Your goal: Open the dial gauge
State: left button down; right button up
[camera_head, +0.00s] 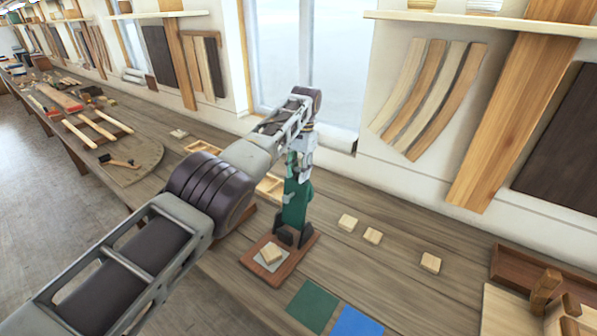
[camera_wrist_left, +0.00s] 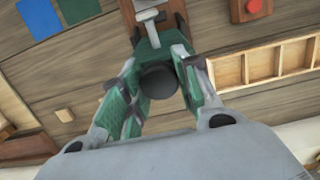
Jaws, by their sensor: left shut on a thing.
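The dial gauge (camera_head: 295,207) has an upright green body on a reddish-brown wooden base (camera_head: 300,250). A small pale block (camera_head: 271,254) sits on a grey plate on that base. My left gripper (camera_head: 298,165) reaches down onto the top of the gauge. In the left wrist view, its two fingers (camera_wrist_left: 160,88) lie either side of a round black part (camera_wrist_left: 157,82) at the gauge's top and are shut on it. The gauge's lower parts show beyond the fingertips and are partly hidden. The dial face cannot be made out. My right gripper is in neither view.
Several pale blocks (camera_head: 372,236) lie on the bench right of the gauge. A green square (camera_head: 312,306) and a blue square (camera_head: 357,322) lie in front. A wooden tray (camera_head: 530,272) is at the right. A red round piece (camera_wrist_left: 251,7) shows in the wrist view.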

pick_arm(q)
jog(key=shift+s+f, duration=0.15)
jog(key=shift+f, duration=0.1)
jog(key=c, duration=1.1)
grip_release()
jog(key=shift+o, duration=0.2)
jog(key=shift+r, duration=0.2)
jog(key=shift+a, duration=0.15)
